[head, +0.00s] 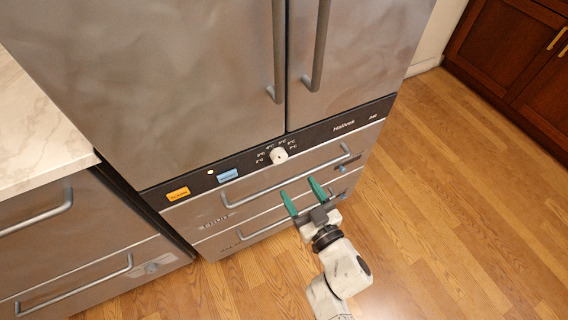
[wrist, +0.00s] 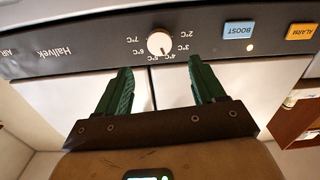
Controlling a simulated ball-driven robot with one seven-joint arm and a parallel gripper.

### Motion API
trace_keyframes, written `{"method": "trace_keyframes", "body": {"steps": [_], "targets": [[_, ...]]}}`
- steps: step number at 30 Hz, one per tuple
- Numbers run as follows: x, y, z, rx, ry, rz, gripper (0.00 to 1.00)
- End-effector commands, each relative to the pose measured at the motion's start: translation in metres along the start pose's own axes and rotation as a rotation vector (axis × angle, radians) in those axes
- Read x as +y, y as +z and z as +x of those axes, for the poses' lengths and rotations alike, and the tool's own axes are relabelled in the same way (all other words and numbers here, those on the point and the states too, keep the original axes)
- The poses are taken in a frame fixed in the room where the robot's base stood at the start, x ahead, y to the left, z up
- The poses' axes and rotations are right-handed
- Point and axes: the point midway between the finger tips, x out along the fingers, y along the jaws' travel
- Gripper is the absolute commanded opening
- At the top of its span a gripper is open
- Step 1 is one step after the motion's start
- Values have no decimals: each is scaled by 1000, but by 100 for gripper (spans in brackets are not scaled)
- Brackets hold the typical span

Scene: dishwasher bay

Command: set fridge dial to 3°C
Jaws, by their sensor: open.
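The fridge dial (head: 279,155) is a small white round knob on the dark control strip between the fridge doors and the drawers. In the wrist view, the dial (wrist: 159,43) appears upside down, with temperature labels from 2°C to 7°C around it. A dark mark on it seems to point toward the 4°C–5°C side, but I cannot read it exactly. My gripper (head: 300,189) is open and empty, its green fingers pointing at the fridge from below the dial in the picture. In the wrist view, my gripper (wrist: 159,65) has the dial between and beyond its fingertips, apart from both.
A blue BOOST button (head: 228,175) and an orange ALARM button (head: 178,194) share the strip. A long drawer handle (head: 285,176) runs below the dial. A marble counter (head: 40,120) stands at left and dark wooden cabinets (head: 515,50) at right. The wooden floor (head: 450,210) is clear.

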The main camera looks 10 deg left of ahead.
Motion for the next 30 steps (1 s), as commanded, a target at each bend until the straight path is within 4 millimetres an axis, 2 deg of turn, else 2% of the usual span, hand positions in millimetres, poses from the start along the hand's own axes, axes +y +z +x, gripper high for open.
{"method": "trace_keyframes", "body": {"steps": [9,15,21,29,30], "targets": [[1,2,58,2,1,0,69],[1,1,84,1,1,-1,69],[1,0,94,0,3,0,69],[1,0,95,-1,3,0,69],[1,0,95,-1,3,0,65]]}}
